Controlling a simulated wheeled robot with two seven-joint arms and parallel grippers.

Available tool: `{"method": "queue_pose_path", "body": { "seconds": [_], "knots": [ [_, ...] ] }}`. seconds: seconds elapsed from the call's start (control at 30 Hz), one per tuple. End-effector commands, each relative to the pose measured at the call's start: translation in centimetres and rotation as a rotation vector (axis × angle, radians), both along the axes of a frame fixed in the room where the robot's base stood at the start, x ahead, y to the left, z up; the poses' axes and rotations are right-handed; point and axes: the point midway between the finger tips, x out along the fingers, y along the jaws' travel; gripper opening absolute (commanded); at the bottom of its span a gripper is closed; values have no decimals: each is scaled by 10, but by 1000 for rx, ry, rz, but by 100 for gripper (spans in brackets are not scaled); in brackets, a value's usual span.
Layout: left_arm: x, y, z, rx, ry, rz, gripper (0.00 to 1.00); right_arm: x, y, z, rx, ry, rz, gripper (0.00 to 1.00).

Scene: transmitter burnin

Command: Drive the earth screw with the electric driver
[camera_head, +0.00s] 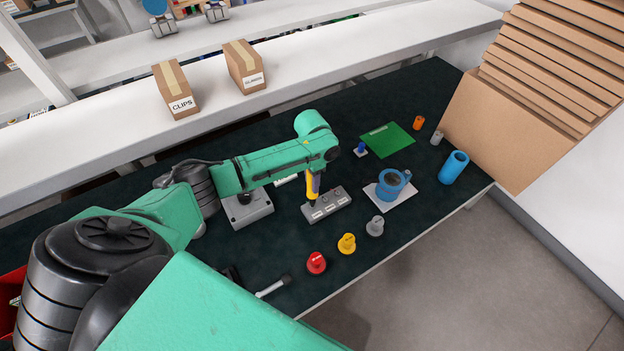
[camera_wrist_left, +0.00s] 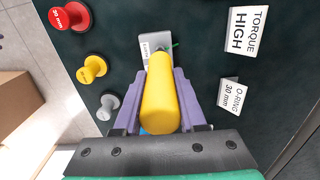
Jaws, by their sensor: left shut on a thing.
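My left gripper (camera_head: 314,172) points down over the bench and is shut on the yellow electric driver (camera_head: 312,188). In the left wrist view the purple fingers (camera_wrist_left: 164,80) lie on both sides of the driver's yellow handle (camera_wrist_left: 160,98). The driver is roughly upright, its lower end at the left part of a grey labelled block (camera_head: 335,203). That block also shows beyond the handle in the wrist view (camera_wrist_left: 153,45), with a bit of green beside it. The earth screw and the driver's tip cannot be made out. My right gripper is not in view.
Red (camera_head: 316,262), yellow (camera_head: 347,243) and grey (camera_head: 375,226) knobs stand along the front. A blue part on a white plate (camera_head: 404,200), a green board (camera_head: 387,141) and a blue cylinder (camera_head: 454,167) are to the right. A grey box (camera_head: 249,211) is left.

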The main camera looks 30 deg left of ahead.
Motion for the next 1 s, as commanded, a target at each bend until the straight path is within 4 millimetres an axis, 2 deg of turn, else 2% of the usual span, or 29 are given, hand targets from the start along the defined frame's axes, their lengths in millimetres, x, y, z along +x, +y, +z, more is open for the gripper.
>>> {"method": "queue_pose_path", "body": {
  "seconds": [1.0],
  "knots": [
    [0,0,-4,-1,-2,-1,0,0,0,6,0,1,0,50]
  ]
}}
